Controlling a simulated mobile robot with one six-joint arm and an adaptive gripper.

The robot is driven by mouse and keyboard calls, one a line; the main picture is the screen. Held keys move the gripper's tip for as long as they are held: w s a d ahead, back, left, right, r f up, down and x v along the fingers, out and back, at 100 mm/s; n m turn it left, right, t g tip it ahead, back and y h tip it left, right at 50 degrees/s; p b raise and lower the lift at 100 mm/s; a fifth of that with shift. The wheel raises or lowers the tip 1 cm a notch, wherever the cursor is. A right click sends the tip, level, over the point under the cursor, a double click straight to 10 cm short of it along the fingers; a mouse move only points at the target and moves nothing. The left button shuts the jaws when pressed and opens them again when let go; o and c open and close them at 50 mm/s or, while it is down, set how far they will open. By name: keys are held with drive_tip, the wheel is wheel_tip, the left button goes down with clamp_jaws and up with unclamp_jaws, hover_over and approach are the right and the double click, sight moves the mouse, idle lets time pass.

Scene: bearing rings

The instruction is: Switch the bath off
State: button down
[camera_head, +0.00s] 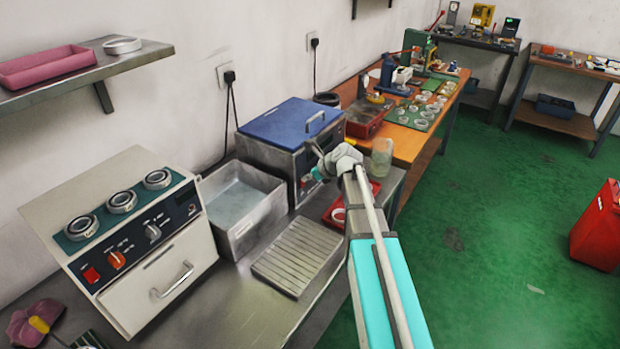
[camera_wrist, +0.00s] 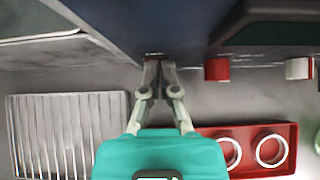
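The bath (camera_head: 290,130) is a steel box with a blue lid and a dark front panel, standing on the steel bench against the wall. In the wrist view its front (camera_wrist: 190,25) fills the top, with a red knob (camera_wrist: 217,69) and a white-and-red knob (camera_wrist: 299,68) right of my gripper. My gripper (camera_wrist: 160,65) has its fingertips together at the bath's front, by a small red part (camera_wrist: 153,56) mostly hidden behind them. I cannot tell whether they touch it. In the head view my arm hides part of the panel.
A metal basin of liquid (camera_head: 262,215) stands left of the bath, with a ribbed drainer (camera_head: 272,268) in front. A red tray (camera_wrist: 246,131) with two rings lies below and right of my gripper. A white oven-like unit (camera_head: 148,292) stands farther left.

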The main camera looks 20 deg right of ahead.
drive_tip(key=shift+r+p, duration=0.3)
drive_tip(key=shift+r, duration=0.1)
drive_tip(key=shift+s+d, duration=0.1)
drive_tip(key=p+v, duration=0.8)
drive_tip(key=v, duration=0.5)
drive_tip(key=shift+s+f, duration=0.2)
drive_tip(key=shift+f, duration=0.05)
drive_tip(key=shift+s+f, duration=0.1)
idle(0.8)
